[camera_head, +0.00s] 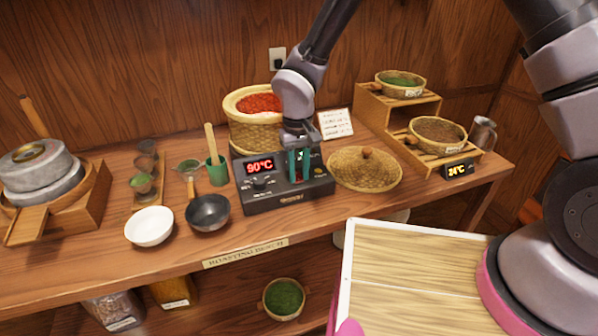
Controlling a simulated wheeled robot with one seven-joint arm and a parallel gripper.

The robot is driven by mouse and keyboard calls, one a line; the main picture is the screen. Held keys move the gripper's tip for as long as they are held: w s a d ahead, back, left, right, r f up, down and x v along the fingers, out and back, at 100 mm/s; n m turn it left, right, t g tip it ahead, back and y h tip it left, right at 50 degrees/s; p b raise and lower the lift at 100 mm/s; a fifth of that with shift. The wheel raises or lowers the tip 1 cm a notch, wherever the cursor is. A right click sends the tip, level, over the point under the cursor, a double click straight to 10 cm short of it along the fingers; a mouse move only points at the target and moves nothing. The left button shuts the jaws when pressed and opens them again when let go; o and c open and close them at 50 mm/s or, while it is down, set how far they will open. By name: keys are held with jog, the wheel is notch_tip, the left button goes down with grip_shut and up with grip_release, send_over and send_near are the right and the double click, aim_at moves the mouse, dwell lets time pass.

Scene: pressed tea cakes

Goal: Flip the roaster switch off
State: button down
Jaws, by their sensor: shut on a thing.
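The roaster (283,195) is a dark box on the roasting bench, with a red display (260,166) reading 90°C and a knob at its front left. My gripper (299,179) reaches down from above onto the right part of the roaster's panel. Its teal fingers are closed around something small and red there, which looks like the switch. The fingers cover most of it, so its position cannot be read. A woven basket (252,137) with red contents stands behind the roaster.
A woven lid (364,170) lies close to the roaster's right. A dark bowl (208,213), a white bowl (149,227) and a green cup (217,171) stand to its left. A stone mill (42,172) is far left. A tiered wooden stand (398,108) holds baskets at right.

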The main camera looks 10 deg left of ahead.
jog(key=shift+w+a+r+g+h, duration=0.15)
jog(key=shift+g+h, duration=0.2)
jog(key=shift+g, duration=0.2)
jog(key=shift+w+a+f+g+h, duration=0.15)
jog(key=shift+g+h, duration=0.2)
jog(key=shift+g, duration=0.2)
jog(key=shift+d+r, duration=0.1)
jog(key=shift+r, duration=0.05)
jog(key=c, duration=0.6)
grip_release()
jog(key=shift+c, duration=0.2)
jog(key=v, duration=1)
jog(key=shift+r, duration=0.4)
jog(key=shift+w, duration=0.1)
